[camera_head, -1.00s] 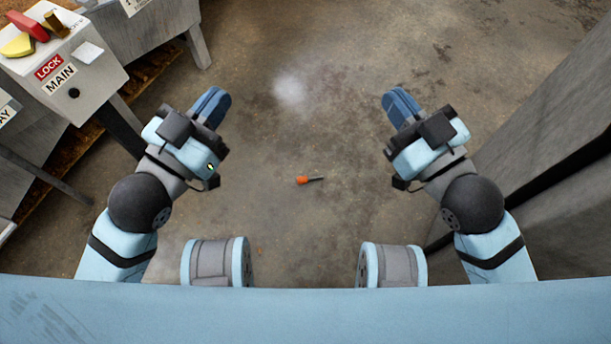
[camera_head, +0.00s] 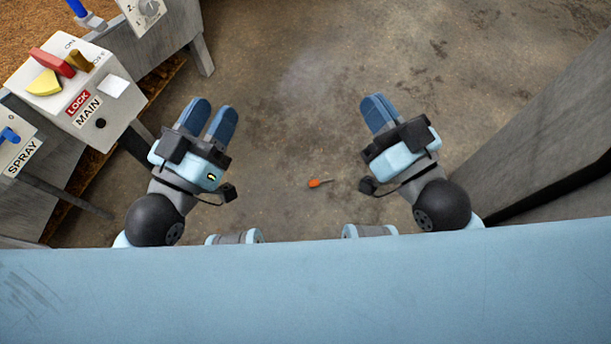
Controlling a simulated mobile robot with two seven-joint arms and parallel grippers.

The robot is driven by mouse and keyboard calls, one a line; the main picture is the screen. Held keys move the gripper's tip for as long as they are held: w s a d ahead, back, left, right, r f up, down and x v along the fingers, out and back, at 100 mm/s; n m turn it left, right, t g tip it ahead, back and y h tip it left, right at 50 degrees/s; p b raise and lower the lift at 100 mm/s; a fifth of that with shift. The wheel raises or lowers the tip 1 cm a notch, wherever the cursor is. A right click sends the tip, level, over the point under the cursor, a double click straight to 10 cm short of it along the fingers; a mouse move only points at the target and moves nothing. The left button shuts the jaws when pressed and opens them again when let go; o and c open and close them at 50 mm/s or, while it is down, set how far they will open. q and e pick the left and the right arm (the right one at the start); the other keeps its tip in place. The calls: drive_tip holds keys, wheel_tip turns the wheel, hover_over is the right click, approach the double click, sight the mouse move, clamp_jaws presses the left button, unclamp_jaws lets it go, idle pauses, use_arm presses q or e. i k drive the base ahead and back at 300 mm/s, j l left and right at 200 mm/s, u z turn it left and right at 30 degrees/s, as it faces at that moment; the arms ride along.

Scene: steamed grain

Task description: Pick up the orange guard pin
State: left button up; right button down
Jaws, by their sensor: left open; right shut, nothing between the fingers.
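The orange guard pin (camera_head: 315,183) lies on the concrete floor, with its orange end to the left and a thin dark shaft pointing right. It lies between my two arms in the picture, well below them and touching neither. My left gripper (camera_head: 208,120) is open and empty, up and to the left of the pin. My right gripper (camera_head: 378,112) is shut and empty, up and to the right of the pin.
A control box (camera_head: 75,90) marked LOCK MAIN, with red and yellow handles, stands at the left. A box marked SPRAY (camera_head: 15,145) is beside it. A grey wall-like structure (camera_head: 545,135) stands at the right.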

sight(312, 182)
drive_tip(key=i+j+z, duration=0.1)
drive_tip(key=j, duration=0.25)
drive_tip(key=i+j+z, duration=0.1)
drive_tip(key=j, duration=0.2)
drive_tip(key=i+j, duration=0.15)
drive_tip(key=j, duration=0.2)
drive_tip(key=z, duration=1.8)
drive_tip(key=j+z, duration=0.4)
drive_tip(key=z, duration=0.25)
drive_tip(key=j, duration=0.4)
